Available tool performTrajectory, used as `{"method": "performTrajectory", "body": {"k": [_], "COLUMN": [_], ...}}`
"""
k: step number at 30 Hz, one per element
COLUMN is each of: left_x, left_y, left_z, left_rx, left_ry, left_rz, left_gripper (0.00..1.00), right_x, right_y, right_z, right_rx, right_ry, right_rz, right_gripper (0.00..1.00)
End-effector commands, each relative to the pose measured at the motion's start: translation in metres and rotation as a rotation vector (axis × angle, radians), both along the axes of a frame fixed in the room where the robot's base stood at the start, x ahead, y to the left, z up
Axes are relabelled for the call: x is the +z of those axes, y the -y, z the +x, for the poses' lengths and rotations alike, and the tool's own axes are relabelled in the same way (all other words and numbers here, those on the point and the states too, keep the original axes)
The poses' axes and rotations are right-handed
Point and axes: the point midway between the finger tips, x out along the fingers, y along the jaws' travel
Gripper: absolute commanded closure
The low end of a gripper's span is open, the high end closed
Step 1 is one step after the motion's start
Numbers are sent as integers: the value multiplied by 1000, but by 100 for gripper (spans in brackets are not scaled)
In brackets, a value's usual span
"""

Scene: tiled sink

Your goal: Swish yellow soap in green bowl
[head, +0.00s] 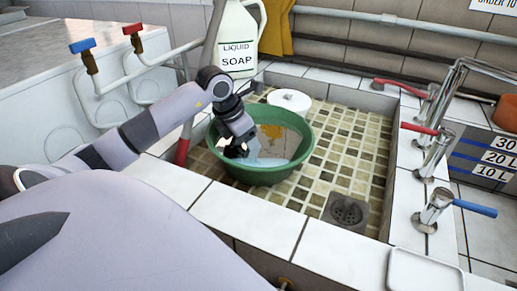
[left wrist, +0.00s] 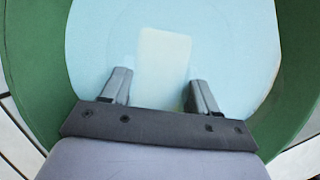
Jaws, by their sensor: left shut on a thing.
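The green bowl (head: 262,174) stands in the tiled sink at its left back and holds pale blue water. My left gripper (head: 237,150) reaches down inside the bowl at its left side. In the left wrist view a pale yellowish bar, the soap (left wrist: 163,62), lies between the two fingers (left wrist: 162,92), with the bowl's green wall (left wrist: 32,60) around the water. The left gripper is shut on the soap. The soap cannot be made out clearly in the head view. My right gripper is not in view.
A liquid soap jug (head: 238,45) stands behind the bowl, near a white round object (head: 289,100). The tiled floor right of the bowl is clear down to a drain (head: 347,212). Taps (head: 435,205) line the right edge. Red and blue valves (head: 133,30) stand at the left.

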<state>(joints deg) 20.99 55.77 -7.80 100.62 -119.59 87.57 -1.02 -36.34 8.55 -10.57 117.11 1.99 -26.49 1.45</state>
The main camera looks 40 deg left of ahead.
Motion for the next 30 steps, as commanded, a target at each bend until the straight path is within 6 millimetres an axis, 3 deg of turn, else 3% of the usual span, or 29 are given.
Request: {"method": "performTrajectory", "body": {"k": [16,26,30], "left_x": [2,0,-2], "left_y": [42,42,31], "left_z": [14,14,10], "left_rx": [-1,0,3], "left_ry": [3,2,1], "left_rz": [0,0,3], "left_gripper": [77,77,77], "right_x": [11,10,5], "right_y": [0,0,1], "right_z": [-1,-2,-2], "right_rx": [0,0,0], "right_ry": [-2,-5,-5], "right_rz": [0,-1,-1], "right_gripper": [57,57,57]}}
